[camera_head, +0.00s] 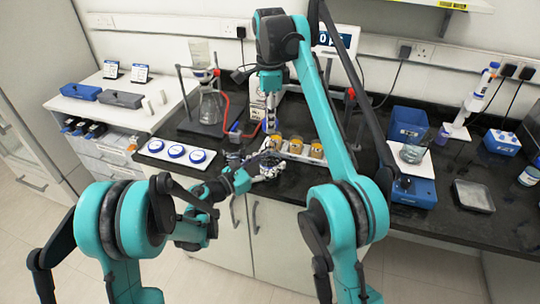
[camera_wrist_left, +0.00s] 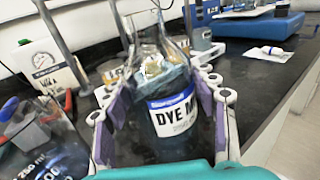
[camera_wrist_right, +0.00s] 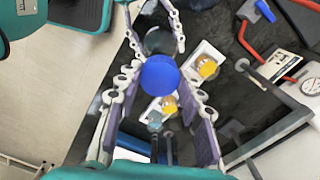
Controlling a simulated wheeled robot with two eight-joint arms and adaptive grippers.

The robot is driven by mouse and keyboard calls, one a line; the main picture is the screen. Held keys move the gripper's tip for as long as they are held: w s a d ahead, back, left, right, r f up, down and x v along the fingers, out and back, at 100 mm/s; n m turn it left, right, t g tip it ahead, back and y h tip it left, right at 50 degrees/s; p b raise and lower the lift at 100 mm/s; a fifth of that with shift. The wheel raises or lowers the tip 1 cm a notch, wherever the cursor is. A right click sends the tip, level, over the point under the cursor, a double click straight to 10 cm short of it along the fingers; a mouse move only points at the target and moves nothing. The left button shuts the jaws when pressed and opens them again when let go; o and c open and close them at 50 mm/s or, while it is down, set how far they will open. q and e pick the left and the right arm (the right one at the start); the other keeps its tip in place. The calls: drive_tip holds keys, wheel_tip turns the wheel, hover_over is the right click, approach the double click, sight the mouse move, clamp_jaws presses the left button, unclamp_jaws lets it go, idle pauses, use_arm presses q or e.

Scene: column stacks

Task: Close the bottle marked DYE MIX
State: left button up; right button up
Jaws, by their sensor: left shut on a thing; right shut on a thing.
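The bottle marked DYE MIX (camera_wrist_left: 176,112) shows in the left wrist view, with a white and blue label and clear glass shoulders. My left gripper (camera_head: 262,168) is shut around its body; the two fingers stand on either side of the label in the left wrist view (camera_wrist_left: 160,88). My right gripper (camera_head: 270,122) is above and behind the left one. In the right wrist view it is shut on a round blue cap (camera_wrist_right: 160,74). The bottle's mouth is not clear in any view, and I cannot tell whether the cap touches it.
Amber-filled jars (camera_head: 296,145) stand in a white tray close on the right. A glass flask (camera_head: 211,107) on a stand with red tubing is behind. The counter's front edge is near.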

sight(270, 144)
drive_tip(key=shift+f, duration=2.25)
drive_tip(key=shift+f, duration=0.9)
drive_tip(key=shift+f, duration=0.5)
drive_tip(key=m, duration=0.7)
drive_tip(key=shift+m, duration=0.3)
drive_tip(key=m, duration=0.5)
drive_tip(key=shift+f+m, duration=0.1)
drive_tip(key=shift+m, duration=0.2)
